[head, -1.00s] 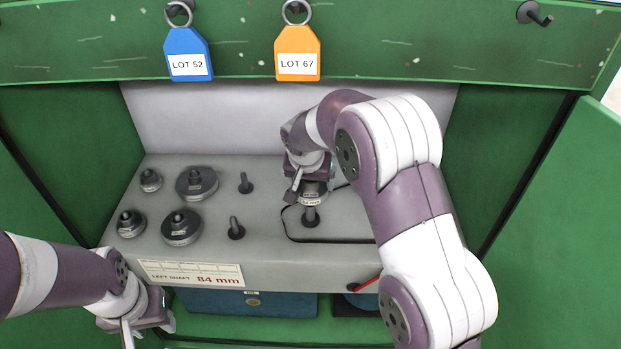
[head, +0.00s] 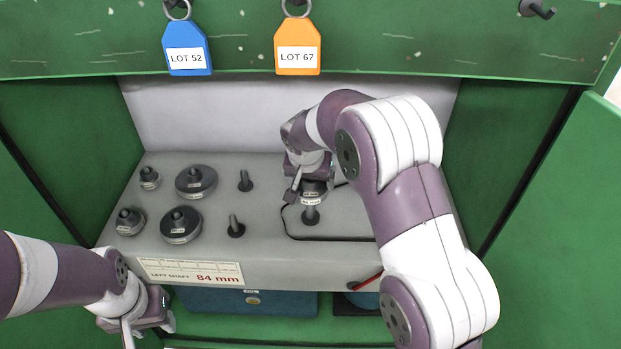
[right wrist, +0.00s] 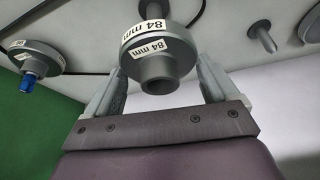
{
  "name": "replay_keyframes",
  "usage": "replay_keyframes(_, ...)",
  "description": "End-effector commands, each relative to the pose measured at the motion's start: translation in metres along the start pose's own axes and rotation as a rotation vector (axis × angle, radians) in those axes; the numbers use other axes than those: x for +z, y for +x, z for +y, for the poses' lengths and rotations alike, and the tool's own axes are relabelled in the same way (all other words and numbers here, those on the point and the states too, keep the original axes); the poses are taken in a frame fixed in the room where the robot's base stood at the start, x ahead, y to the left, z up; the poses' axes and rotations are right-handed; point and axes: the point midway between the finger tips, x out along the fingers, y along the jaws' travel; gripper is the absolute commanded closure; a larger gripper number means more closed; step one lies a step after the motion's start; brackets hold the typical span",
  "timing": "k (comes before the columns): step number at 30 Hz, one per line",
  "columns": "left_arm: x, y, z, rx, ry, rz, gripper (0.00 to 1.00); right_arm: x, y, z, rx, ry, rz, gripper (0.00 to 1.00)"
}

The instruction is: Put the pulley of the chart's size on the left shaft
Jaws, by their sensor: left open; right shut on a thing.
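The chart (head: 193,273) on the bench front reads "LEFT SHAFT 84 mm". My right gripper (head: 308,186) is shut on a grey pulley (head: 316,194). In the right wrist view the pulley (right wrist: 157,62) carries "84 mm" labels and sits between the fingers (right wrist: 160,88). A dark upright shaft (head: 310,214) shows just below the pulley in the head view; its end (right wrist: 153,8) shows beyond the pulley in the wrist view. I cannot tell whether they line up or touch. My left gripper (head: 150,322) is open and empty at the lower left, in front of the bench.
Several pulleys, including a large one (head: 181,225), stand on the left of the bench beside two bare pegs (head: 235,227). A blue-tipped shaft (right wrist: 31,67) carries another pulley in the wrist view. Blue (head: 187,52) and orange (head: 298,50) tags hang above. Green walls flank the bench.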

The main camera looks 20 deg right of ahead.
Motion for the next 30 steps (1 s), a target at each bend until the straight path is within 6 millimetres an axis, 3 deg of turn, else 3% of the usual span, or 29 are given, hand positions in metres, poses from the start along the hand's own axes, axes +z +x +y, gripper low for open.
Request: replay_keyframes(30, 0.003, 0.023, 0.000, 0.000, 0.000, 0.000, 0.55, 0.010, 0.025, 0.000, -0.001, 0.000, 0.002, 0.54)
